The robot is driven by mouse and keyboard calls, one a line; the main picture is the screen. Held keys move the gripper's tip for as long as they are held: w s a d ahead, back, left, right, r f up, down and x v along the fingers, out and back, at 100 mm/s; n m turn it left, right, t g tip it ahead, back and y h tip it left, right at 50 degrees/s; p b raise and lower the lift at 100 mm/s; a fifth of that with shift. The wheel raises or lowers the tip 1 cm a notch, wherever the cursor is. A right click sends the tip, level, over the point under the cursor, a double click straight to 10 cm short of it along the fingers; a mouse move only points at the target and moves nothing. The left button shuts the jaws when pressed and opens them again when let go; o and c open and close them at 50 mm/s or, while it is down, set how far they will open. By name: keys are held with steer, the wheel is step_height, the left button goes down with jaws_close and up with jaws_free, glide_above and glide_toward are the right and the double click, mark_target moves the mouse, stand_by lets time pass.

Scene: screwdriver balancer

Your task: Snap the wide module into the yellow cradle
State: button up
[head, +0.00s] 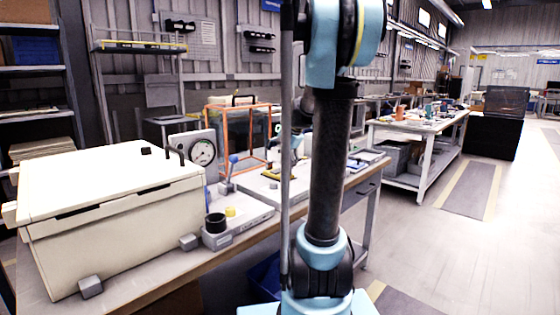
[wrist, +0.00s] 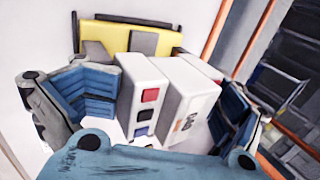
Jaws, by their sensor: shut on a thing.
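In the wrist view my gripper (wrist: 172,105) has its blue ribbed pads on either side of white blocky pieces. The left piece (wrist: 146,72) carries a red square and dark squares on its face. The right piece (wrist: 185,95) has a dark marking. I cannot tell whether they are one wide module or two. The left pad meets the left piece, and the right pad lies against the right one. The yellow cradle (wrist: 118,36) shows just behind them, with a dark top edge and a grey block. Contact with the cradle is unclear. In the head view my arm hides most of this.
A workbench (head: 262,222) holds a large cream case (head: 115,220), a dial gauge (head: 203,151) and a small black cup (head: 216,223). An orange-framed enclosure (head: 238,107) stands behind; orange bars also show at right in the wrist view. The floor at right is clear.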

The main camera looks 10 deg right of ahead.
steer(key=shift+s+a+f, duration=0.3)
steer(key=shift+a+f, duration=0.05)
steer(key=shift+f, duration=0.05)
steer(key=shift+c, duration=0.2)
steer(key=shift+w+f, duration=0.1)
steer(key=shift+w, duration=0.05)
stand_by(0.3)
steer(key=shift+w+g, duration=0.1)
steer(key=shift+g, duration=0.2)
steer(key=shift+f, duration=0.1)
